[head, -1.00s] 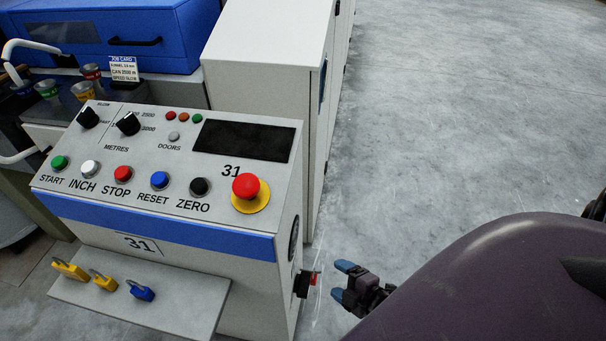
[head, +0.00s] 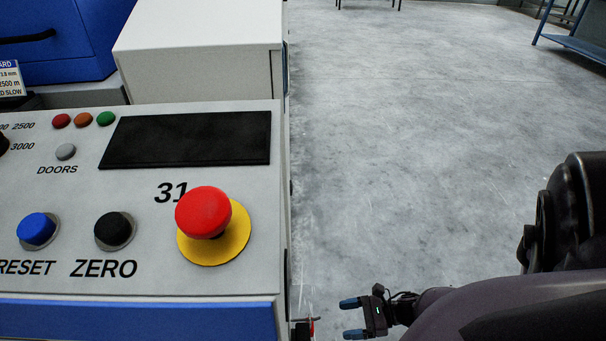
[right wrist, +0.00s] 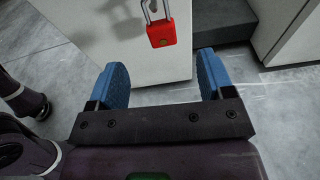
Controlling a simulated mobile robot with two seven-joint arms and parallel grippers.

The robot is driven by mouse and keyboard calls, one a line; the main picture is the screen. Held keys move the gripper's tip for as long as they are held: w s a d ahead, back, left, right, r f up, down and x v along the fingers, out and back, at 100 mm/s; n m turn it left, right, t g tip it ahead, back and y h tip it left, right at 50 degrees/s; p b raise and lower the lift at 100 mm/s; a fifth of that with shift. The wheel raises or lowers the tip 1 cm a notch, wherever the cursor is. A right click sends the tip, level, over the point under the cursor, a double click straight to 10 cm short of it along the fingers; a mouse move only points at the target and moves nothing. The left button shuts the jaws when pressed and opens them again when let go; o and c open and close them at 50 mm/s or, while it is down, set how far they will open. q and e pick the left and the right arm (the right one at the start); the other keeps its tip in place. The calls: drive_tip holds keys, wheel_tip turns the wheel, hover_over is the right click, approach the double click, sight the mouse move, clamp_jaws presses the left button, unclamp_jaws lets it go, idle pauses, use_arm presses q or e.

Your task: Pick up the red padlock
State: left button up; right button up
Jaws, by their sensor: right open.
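The red padlock (right wrist: 161,33) with its pale metal shackle shows in the right wrist view at the top centre, against a light panel. The top of the shackle is cut off by the picture edge. My right gripper (right wrist: 163,78) is open and empty, its two blue fingers apart. The padlock is beyond the fingertips, roughly in line with the gap, not touched. In the head view my right gripper (head: 352,318) is low in the middle, right of the console's side. A small red piece beside the console's edge is mostly cut off there. My left gripper is not in view.
The grey control console (head: 60,210) fills the left of the head view, with a red emergency stop button (head: 204,213) near its right edge. A white cabinet (head: 200,55) stands behind it. Open concrete floor (head: 420,150) lies to the right.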

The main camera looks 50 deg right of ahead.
drive_tip(key=shift+n, duration=0.3)
drive_tip(key=x, duration=0.3)
drive_tip(key=b+x, duration=0.1)
drive_tip(key=x, duration=0.6)
drive_tip(key=shift+s+f, duration=0.1)
drive_tip(key=shift+f, duration=0.3)
drive_tip(key=shift+w+a, duration=0.25)
drive_tip(key=shift+w, duration=0.15)
drive_tip(key=c, duration=1)
drive_tip(key=shift+c, duration=0.2)
